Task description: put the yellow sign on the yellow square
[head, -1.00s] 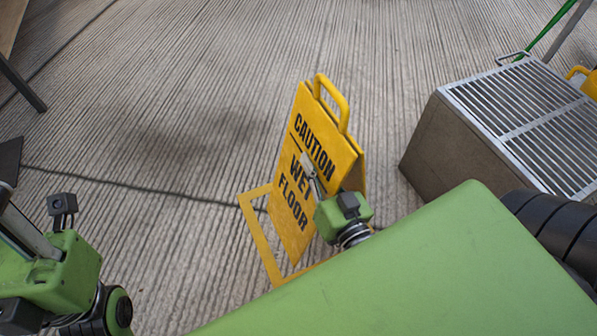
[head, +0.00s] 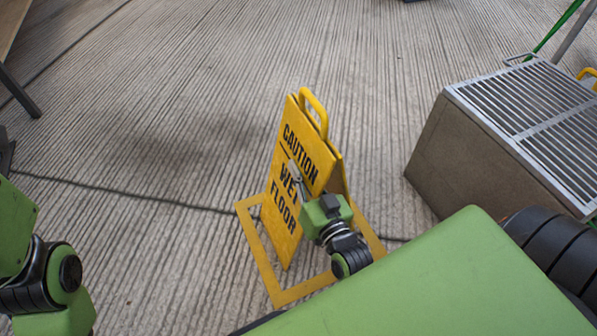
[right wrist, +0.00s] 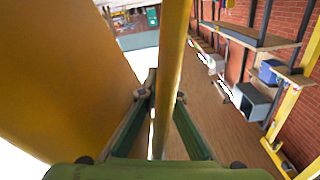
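The yellow sign (head: 296,168), lettered "CAUTION WET FLOOR", is an upright folded A-frame with a handle on top. In the head view its lower edge appears within the yellow square (head: 262,255), an outline on the floor. I cannot tell whether the sign touches the floor. My right gripper (head: 298,178) is at the sign's near edge. In the right wrist view its fingers (right wrist: 166,96) are on both sides of one yellow panel (right wrist: 172,60), closed on it; the other panel fills the left. My left gripper is out of view; only left arm links show.
A grey box with a metal grille top (head: 530,105) stands to the right of the sign. The floor left of and beyond the square is clear.

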